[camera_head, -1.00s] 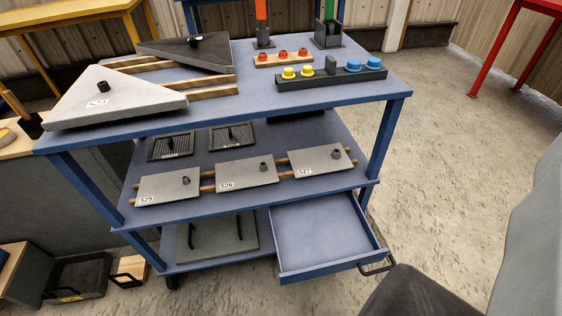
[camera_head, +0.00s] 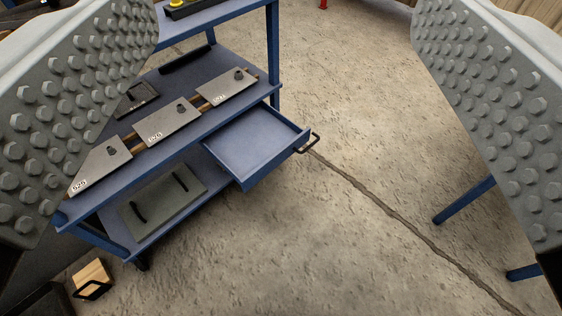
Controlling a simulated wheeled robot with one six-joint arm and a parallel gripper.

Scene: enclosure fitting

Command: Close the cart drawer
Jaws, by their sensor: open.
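The blue cart drawer (camera_head: 252,146) is pulled out under the middle shelf of the blue cart (camera_head: 205,132). It looks empty. Its black handle (camera_head: 309,143) sits on the front, at the right end. My gripper (camera_head: 285,125) shows as two large grey studded fingers at the left and right picture edges. They are wide apart with nothing between them that I can see gripped. The drawer and its handle appear between the fingers, farther off, and nothing touches them. The left finger hides part of the cart's left side.
Grey plates (camera_head: 168,122) lie on wooden strips on the middle shelf. A dark panel with two handles (camera_head: 162,200) lies on the bottom shelf. A wooden block (camera_head: 92,277) is on the floor at lower left. Blue legs (camera_head: 465,200) stand at right. Floor right of the drawer is clear.

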